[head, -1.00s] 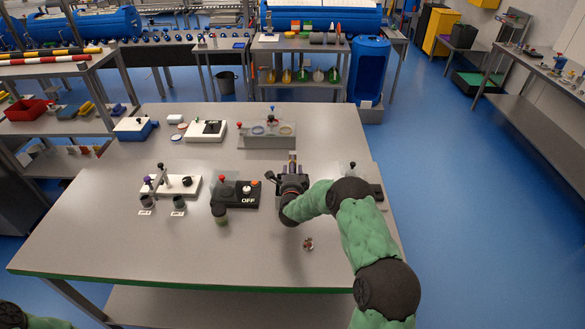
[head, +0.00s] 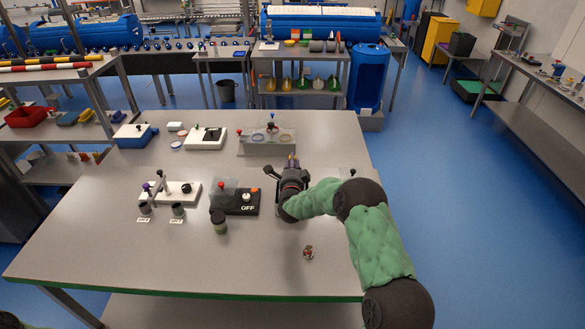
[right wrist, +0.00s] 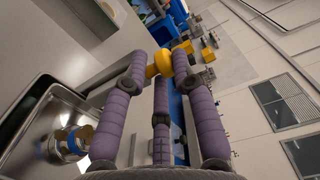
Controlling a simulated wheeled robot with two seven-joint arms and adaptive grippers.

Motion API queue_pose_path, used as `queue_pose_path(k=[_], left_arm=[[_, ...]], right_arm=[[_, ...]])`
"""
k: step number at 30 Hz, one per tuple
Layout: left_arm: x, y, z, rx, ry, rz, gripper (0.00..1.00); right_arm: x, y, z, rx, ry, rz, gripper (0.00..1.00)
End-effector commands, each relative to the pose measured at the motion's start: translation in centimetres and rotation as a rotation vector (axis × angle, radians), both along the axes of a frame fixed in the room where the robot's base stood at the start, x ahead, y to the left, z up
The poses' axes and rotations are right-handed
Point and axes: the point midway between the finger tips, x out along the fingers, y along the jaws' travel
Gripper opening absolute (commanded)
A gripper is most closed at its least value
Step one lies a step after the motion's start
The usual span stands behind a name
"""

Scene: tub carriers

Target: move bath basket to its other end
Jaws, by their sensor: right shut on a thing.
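The grey bath (head: 250,150) stands at the back middle of the table, with clear upright parts and blue and yellowish round pieces inside. It has a red knob (head: 239,131) at its left. I cannot clearly make out the basket. My right gripper (head: 291,163) is in front of the bath's right end, its fingers pointing away from me. In the right wrist view, its purple fingers (right wrist: 160,75) are shut on a yellow rounded piece (right wrist: 165,63). What this piece joins to is hidden. My left gripper is out of view.
Left of my right arm stand a black OFF box (head: 240,202), a dark jar (head: 219,222) and a white stand (head: 172,192). A small round object (head: 308,252) lies near the front. A metal basin (right wrist: 50,125) shows in the right wrist view. The table's front left is clear.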

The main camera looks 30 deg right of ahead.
Motion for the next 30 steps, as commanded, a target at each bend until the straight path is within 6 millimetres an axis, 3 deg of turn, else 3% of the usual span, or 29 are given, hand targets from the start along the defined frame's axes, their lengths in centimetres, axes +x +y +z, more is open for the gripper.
queue_pose_path(k=[5,6,8,20,26,30], left_arm=[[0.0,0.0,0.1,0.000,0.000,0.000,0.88],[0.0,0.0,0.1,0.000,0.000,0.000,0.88],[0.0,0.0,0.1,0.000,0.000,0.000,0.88],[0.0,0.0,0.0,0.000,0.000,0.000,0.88],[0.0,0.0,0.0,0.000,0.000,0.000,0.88],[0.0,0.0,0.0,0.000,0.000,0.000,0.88]], right_arm=[[0.2,-0.1,0.8,-0.006,-0.012,-0.001,0.00],[0.2,-0.1,0.8,-0.006,-0.013,-0.001,0.35],[0.2,-0.1,0.7,-0.006,-0.012,-0.001,0.52],[-0.2,0.1,0.4,-0.002,-0.006,-0.001,0.52],[-2.3,1.4,0.3,-0.002,-0.003,0.001,0.52],[-4.7,2.9,0.3,-0.002,-0.003,0.001,0.52]])
